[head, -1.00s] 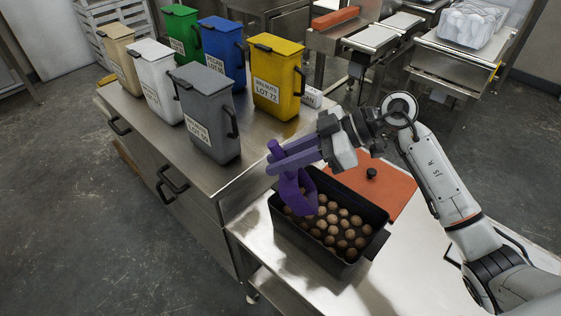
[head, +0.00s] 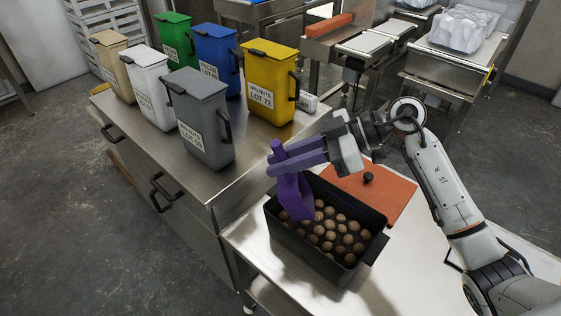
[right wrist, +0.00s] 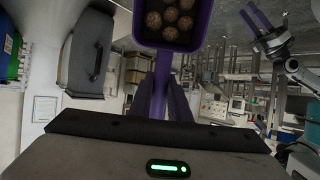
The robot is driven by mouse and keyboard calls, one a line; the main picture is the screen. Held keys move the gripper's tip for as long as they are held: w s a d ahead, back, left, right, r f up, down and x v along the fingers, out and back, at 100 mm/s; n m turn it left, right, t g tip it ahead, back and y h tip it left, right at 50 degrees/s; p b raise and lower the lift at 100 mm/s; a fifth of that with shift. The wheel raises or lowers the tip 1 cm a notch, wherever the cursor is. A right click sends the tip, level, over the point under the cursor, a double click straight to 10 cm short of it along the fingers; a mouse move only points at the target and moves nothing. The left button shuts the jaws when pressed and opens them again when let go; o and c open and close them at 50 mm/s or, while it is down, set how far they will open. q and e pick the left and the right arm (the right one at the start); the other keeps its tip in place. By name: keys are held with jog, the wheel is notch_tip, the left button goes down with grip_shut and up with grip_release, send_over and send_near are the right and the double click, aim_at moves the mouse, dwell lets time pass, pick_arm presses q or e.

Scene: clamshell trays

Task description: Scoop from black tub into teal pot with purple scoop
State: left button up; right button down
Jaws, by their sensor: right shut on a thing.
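My right gripper (head: 285,161) is shut on the handle of the purple scoop (head: 294,196), above the left end of the black tub (head: 322,273). The scoop hangs steeply with its bowl at the tub's left end; its lower edge is near the brown balls (head: 338,236). In the right wrist view, several brown balls (right wrist: 170,16) show inside the purple rim of the scoop (right wrist: 190,42). My left gripper (right wrist: 251,13) appears at the top right of that view, its two fingers apart and empty. I cannot make out the teal pot in any view.
An orange board (head: 392,202) with a black knob lies behind the tub on the steel table. Several lidded bins, including the grey one (head: 203,125) and the yellow one (head: 270,85), stand on the counter at left. The table in front of the tub is clear.

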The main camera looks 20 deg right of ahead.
jog(key=shift+s+d+r+y, duration=0.15)
jog(key=shift+d+r+y, duration=0.1)
jog(key=shift+d+y, duration=0.25)
jog(key=shift+s+d+r+y, duration=0.2)
jog(key=shift+d+y, duration=0.1)
jog(key=shift+d, duration=0.25)
jog(key=shift+d+r+t, duration=0.1)
jog(key=shift+d+t, duration=0.2)
jog(key=shift+s+d+y, duration=0.15)
jog(key=shift+d+y, duration=0.1)
jog(key=shift+y, duration=0.15)
jog(key=shift+s+d+r+y, duration=0.1)
jog(key=shift+d+r+y, duration=0.05)
jog(key=shift+d+y, duration=0.15)
jog(key=shift+s+d+r+t+y, duration=0.1)
jog(key=shift+s+d+t+y, duration=0.1)
jog(key=shift+d+t+y, duration=0.3)
jog(key=shift+s+d+b, duration=0.1)
jog(key=shift+d+b, duration=0.25)
notch_tip(320, 180, up, 3)
jog(key=g+h+p, duration=0.2)
jog(key=h, duration=0.3)
jog(key=g+h+p, duration=0.2)
jog(key=h, duration=0.4)
jog(key=g+h+p, duration=0.2)
jog(key=h, duration=0.3)
jog(key=shift+h, duration=0.4)
